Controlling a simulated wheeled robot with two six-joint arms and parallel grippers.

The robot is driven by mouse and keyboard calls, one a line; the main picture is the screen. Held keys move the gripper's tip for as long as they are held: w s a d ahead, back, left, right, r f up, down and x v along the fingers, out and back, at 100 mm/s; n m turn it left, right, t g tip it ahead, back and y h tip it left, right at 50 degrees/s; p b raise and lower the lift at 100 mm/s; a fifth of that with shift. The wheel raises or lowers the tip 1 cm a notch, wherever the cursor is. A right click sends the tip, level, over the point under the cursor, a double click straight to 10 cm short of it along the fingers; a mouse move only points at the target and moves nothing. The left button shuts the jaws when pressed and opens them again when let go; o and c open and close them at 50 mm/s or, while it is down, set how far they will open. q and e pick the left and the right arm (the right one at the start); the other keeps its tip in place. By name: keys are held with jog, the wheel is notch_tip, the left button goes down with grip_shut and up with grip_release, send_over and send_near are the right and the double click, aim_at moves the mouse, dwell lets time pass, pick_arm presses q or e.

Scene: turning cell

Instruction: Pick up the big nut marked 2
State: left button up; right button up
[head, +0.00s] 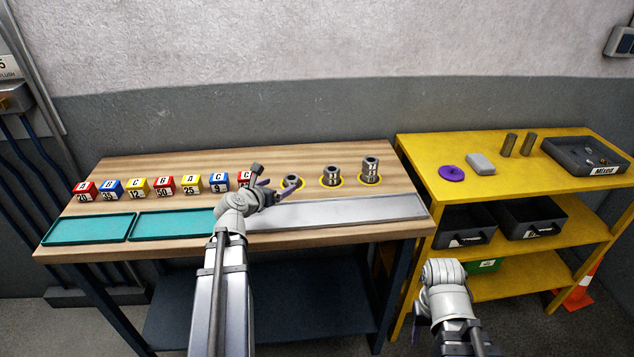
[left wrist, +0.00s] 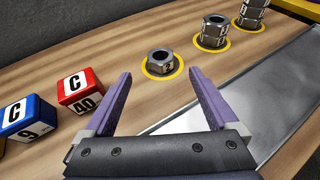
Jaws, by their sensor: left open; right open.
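A single steel nut (head: 292,180) sits in a yellow ring on the wooden bench. It also shows in the left wrist view (left wrist: 160,62), with a small white label that I cannot read for sure. To its right stand a two-high nut stack (head: 331,175), also in the left wrist view (left wrist: 214,31), and a taller stack (head: 370,169); their labels are too small to read. My left gripper (head: 277,185) is open and empty beside the single nut. In the left wrist view its purple fingers (left wrist: 158,102) are apart, with the nut beyond the tips.
Lettered cubes (head: 163,185) stand in a row to the left. Two teal trays (head: 92,229) and a grey metal strip (head: 340,211) lie along the front. A yellow shelf unit (head: 440,185) on the right holds bins and parts. My right arm is low in front of it.

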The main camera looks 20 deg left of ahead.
aim_at(291, 178)
pick_arm(q)
jog(key=shift+w+d, duration=0.25)
jog(key=shift+d, duration=0.1)
jog(key=shift+a+b+x, duration=0.2)
jog(key=shift+b+x, duration=0.55)
jog(key=shift+x, duration=1.25)
jog(key=shift+a+b+x, duration=0.2)
jog(key=shift+b+x, duration=0.55)
jog(key=shift+x, duration=1.25)
jog(key=shift+s, duration=0.1)
jog(key=shift+c, duration=0.4)
grip_shut()
